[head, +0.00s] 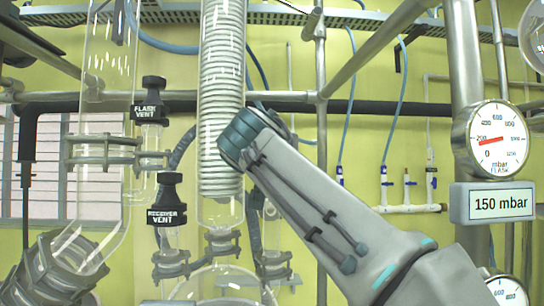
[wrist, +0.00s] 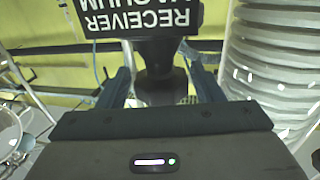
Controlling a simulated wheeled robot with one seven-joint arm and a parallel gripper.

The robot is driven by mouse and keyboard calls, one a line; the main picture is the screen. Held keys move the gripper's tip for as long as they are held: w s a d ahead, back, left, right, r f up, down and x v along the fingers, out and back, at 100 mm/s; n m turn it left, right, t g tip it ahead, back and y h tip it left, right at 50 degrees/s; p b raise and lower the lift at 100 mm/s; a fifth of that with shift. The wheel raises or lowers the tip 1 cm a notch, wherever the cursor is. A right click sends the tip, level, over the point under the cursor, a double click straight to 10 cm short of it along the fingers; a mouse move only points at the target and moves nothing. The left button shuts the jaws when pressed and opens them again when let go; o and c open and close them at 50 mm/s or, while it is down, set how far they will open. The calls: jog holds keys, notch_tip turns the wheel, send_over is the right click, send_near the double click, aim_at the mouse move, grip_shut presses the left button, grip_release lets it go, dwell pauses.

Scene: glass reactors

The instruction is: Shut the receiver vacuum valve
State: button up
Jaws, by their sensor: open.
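The receiver vacuum valve (wrist: 160,52) shows in the wrist view as a black knob under a black label (wrist: 140,18). The label reads "RECEIVER VACUUM" upside down and is partly cut off by the top edge. My gripper (wrist: 162,88) is open, with one blue-grey finger on each side of the valve's dark lower part. Small gaps seem to show beside it; contact is hard to judge. In the head view my arm covers the valve and the gripper's fingers.
The receiver vent (head: 167,200) and flask vent (head: 152,100) valves stand left of the coiled condenser (head: 222,100). That ribbed coil also stands close on the right in the wrist view (wrist: 270,60). The flask gauge (head: 497,140) is at right, above a 150 mbar display (head: 501,204).

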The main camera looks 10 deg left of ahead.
jog(key=n+y, duration=0.2)
jog(key=y, duration=0.1)
jog(key=shift+r+n+g+y+p, duration=0.1)
jog(key=shift+n+g+y+p, duration=0.5)
jog(key=shift+n+y+p, duration=0.6)
jog(key=shift+y, duration=0.7)
jog(key=c, duration=0.8)
jog(key=shift+o, duration=0.2)
jog(key=shift+a+f+m+h, duration=0.1)
jog(key=shift+f+m+h, duration=0.1)
jog(key=shift+m+h, duration=0.55)
